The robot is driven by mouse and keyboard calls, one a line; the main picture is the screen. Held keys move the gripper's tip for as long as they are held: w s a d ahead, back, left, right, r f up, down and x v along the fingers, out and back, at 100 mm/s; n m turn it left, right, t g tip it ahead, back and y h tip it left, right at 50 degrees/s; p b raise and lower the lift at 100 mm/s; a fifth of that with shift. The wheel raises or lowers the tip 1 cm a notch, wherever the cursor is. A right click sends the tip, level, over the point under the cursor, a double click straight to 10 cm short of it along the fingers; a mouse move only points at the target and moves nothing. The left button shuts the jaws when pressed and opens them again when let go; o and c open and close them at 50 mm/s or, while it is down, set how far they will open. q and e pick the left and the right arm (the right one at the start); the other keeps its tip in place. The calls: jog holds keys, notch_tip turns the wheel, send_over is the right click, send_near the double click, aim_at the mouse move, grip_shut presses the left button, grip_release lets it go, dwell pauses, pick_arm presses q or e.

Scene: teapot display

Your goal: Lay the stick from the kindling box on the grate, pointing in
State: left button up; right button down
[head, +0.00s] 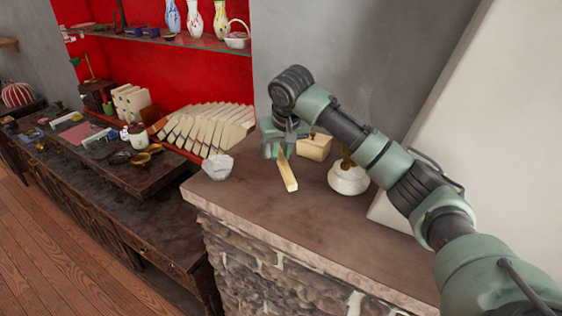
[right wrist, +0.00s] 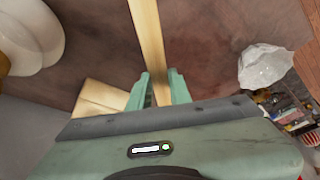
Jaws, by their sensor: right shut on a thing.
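My right gripper (head: 280,150) is shut on a pale wooden stick (head: 289,178) above the dark top of a stone-sided ledge (head: 250,205). In the right wrist view the stick (right wrist: 149,45) runs between the two green fingers (right wrist: 159,92) and sticks out away from the gripper. A small pale box (head: 316,148), possibly the kindling box, stands just right of the gripper; it also shows in the right wrist view (right wrist: 98,100). I cannot make out a grate in either view. My left gripper is not in view.
A white round pot (head: 348,180) stands right of the stick. A whitish faceted lump (head: 217,167) sits at the ledge's left end. A lower dark cabinet (head: 150,215) with many small items is on the left. Vases (head: 194,18) stand on a shelf behind.

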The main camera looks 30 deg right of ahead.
aim_at(280, 177)
notch_tip(280, 177, down, 4)
jog(key=shift+p, duration=0.75)
jog(key=shift+f, duration=0.35)
jog(key=shift+a+f, duration=0.1)
jog(key=c, duration=1.3)
grip_release()
